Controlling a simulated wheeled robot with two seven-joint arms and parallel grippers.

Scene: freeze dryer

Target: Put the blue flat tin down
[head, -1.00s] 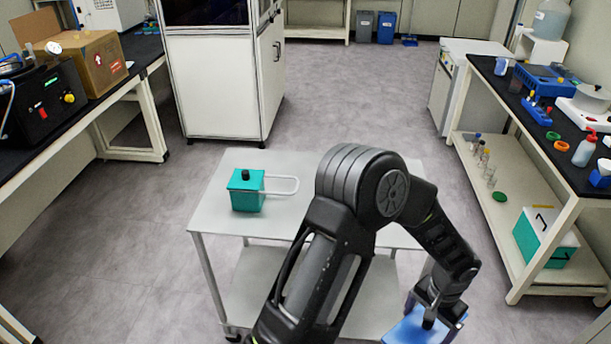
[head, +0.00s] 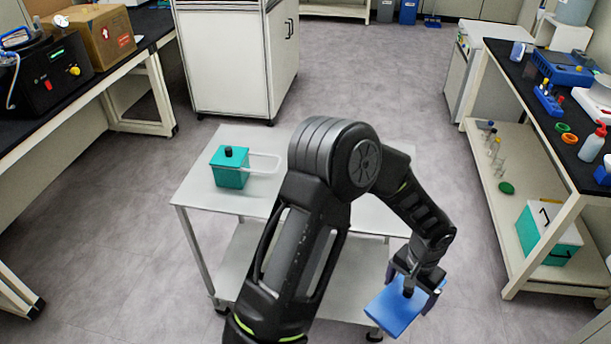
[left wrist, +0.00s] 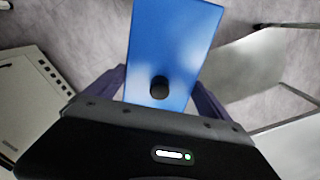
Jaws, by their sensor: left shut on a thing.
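The blue flat tin (head: 397,309) is held by my left gripper (head: 412,284) at the lower right of the head view. It hangs in the air beside the right front of the cart. In the left wrist view the tin (left wrist: 172,45) has a dark round knob on its face, and the left gripper's fingers (left wrist: 160,88) are on both sides of it. The gripper is shut on the tin. My right gripper is not in view.
A white cart (head: 198,190) stands in front of me, with a teal box (head: 230,176) with a black knob and a looped handle at its left. My left arm hides much of its top. A bench (head: 530,120) with a lower shelf stands right, another bench left. Floor between is open.

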